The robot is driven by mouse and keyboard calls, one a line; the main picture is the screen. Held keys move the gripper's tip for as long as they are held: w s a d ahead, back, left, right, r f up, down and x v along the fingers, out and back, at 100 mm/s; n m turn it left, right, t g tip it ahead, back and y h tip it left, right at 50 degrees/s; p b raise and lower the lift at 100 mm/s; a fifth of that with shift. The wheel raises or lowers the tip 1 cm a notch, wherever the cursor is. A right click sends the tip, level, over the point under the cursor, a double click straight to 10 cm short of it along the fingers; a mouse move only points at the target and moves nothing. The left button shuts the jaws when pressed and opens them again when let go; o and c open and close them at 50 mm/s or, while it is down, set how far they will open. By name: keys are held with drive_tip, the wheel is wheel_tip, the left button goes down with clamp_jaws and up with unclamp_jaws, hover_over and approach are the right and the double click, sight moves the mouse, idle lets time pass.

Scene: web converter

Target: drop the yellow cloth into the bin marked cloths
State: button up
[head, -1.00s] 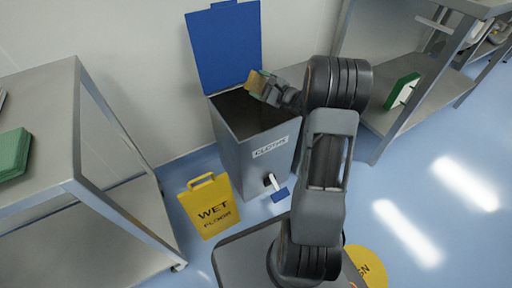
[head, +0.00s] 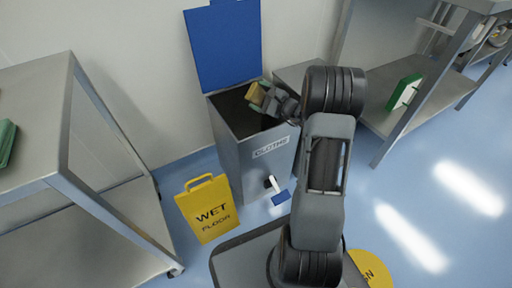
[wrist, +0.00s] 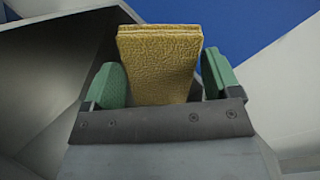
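The yellow cloth (wrist: 158,65) is a folded, textured pad. It sits between the two green fingers of my gripper (wrist: 163,88) in the wrist view and sticks out past their tips. My gripper looks shut on it, though contact at the right finger is hard to make out. In the head view the cloth (head: 256,94) and my gripper (head: 265,97) are over the open mouth of the grey bin (head: 238,152). The bin has a label reading like "cloths" (head: 271,147), and its blue lid (head: 224,45) stands raised at the back. The bin's inside is dark.
A yellow wet-floor sign (head: 209,208) stands in front of the bin at left. A steel table (head: 35,95) with a green item (head: 6,140) is at left. Steel shelving (head: 385,120) holding a green and white box (head: 404,91) is at right.

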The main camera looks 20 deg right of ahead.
drive_tip(key=shift+o, duration=1.4)
drive_tip(key=p+v, duration=0.4)
drive_tip(key=v, duration=0.9)
drive_tip(key=shift+s+d, duration=0.2)
drive_tip(key=shift+s, duration=0.15)
